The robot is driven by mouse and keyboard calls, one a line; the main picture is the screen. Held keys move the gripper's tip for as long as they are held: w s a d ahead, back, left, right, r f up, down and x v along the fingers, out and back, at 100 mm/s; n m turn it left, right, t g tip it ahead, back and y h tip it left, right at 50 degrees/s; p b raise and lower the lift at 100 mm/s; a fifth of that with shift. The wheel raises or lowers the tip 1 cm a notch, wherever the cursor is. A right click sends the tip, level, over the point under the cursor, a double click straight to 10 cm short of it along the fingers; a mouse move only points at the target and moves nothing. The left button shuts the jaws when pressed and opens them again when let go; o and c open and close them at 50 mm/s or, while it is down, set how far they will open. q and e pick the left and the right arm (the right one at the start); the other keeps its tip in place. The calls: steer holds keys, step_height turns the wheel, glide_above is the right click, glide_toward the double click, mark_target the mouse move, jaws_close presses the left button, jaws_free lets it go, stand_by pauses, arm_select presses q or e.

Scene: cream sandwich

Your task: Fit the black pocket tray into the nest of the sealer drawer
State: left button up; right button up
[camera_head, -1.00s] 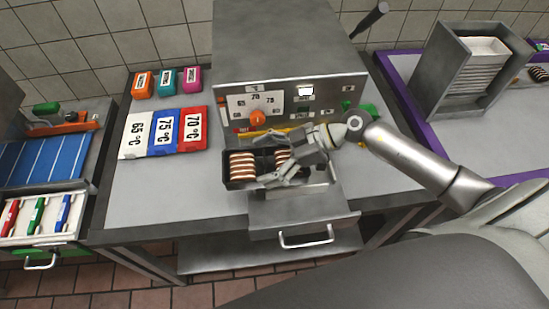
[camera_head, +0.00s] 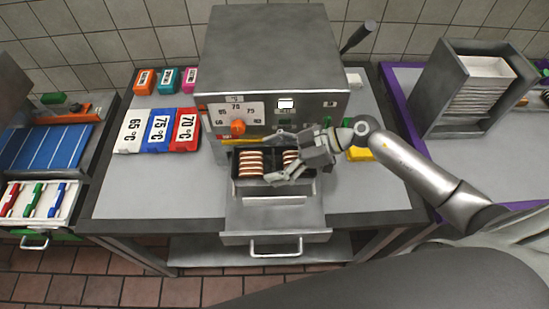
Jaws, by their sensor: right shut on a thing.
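The black pocket tray (camera_head: 250,186) holds cream sandwiches in rows. It is over the back part of the pulled-out sealer drawer (camera_head: 274,217), close in front of the sealer (camera_head: 270,60). My right gripper (camera_head: 278,160) reaches in from the right and is shut on the tray, covering its right half. The tray looks roughly level and in line with the drawer's width. The nest is hidden under the tray, and I cannot tell whether the tray touches it. My left gripper is not in view.
Temperature cards (camera_head: 160,132) and small coloured blocks (camera_head: 168,79) lie left of the sealer. A yellow item (camera_head: 360,154) lies behind my right wrist. A grey rack (camera_head: 470,90) stands at the right. The drawer's front is clear.

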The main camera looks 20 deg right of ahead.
steer(key=shift+r+p, duration=0.1)
steer(key=shift+p, duration=0.45)
steer(key=shift+f+b, duration=0.3)
steer(key=shift+f, duration=0.05)
steer(key=shift+f+b, duration=0.55)
steer(key=shift+f, duration=1.3)
steer(key=shift+f+p, duration=0.15)
steer(key=shift+p, duration=0.15)
steer(key=o, duration=0.9)
steer(key=shift+c, duration=0.2)
